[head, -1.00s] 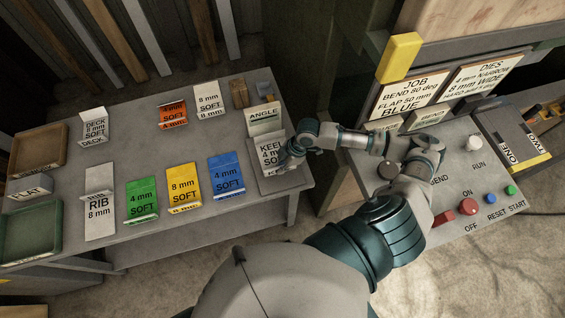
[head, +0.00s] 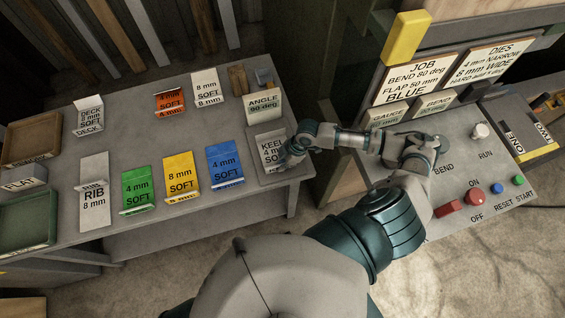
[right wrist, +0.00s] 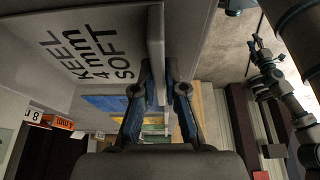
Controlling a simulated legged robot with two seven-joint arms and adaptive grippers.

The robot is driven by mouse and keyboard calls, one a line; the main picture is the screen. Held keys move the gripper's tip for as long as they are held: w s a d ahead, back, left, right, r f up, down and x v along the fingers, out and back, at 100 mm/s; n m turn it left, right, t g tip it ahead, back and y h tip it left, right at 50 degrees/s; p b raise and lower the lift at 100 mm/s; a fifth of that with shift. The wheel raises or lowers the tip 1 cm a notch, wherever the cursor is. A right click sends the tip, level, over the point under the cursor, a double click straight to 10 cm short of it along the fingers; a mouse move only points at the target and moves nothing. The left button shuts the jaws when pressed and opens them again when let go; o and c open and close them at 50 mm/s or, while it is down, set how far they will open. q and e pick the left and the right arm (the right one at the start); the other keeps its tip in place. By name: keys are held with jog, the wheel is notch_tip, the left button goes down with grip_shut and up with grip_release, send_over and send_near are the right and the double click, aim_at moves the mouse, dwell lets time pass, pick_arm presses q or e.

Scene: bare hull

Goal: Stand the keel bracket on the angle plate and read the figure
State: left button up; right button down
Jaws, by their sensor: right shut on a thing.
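The keel bracket (head: 267,138) is a grey plate lettered KEEL 4 mm SOFT, at the right front corner of the bench in the head view. My right gripper (head: 284,163) is shut on its right side and covers part of the lettering. In the right wrist view the fingers (right wrist: 161,80) hold the bracket's upturned flange (right wrist: 155,38), with its lettered face to the left. I cannot tell whether the bracket touches the surface below. The ANGLE 90 deg sign (head: 264,104) stands just behind it; no angle plate is clearly distinguishable.
On the bench (head: 190,130) lie green (head: 136,188), yellow (head: 181,176), blue (head: 225,165), orange (head: 171,100) and white bent pieces. A control panel (head: 470,185) with buttons and a JOB card (head: 413,85) are at the right.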

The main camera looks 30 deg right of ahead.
jog(key=c, duration=0.7)
grip_release()
jog(key=shift+r, duration=0.1)
notch_tip(320, 180, up, 5)
jog(key=p, duration=0.5)
jog(key=v, duration=1.1)
jog(key=shift+d+r, duration=0.25)
jog(key=shift+r, duration=0.05)
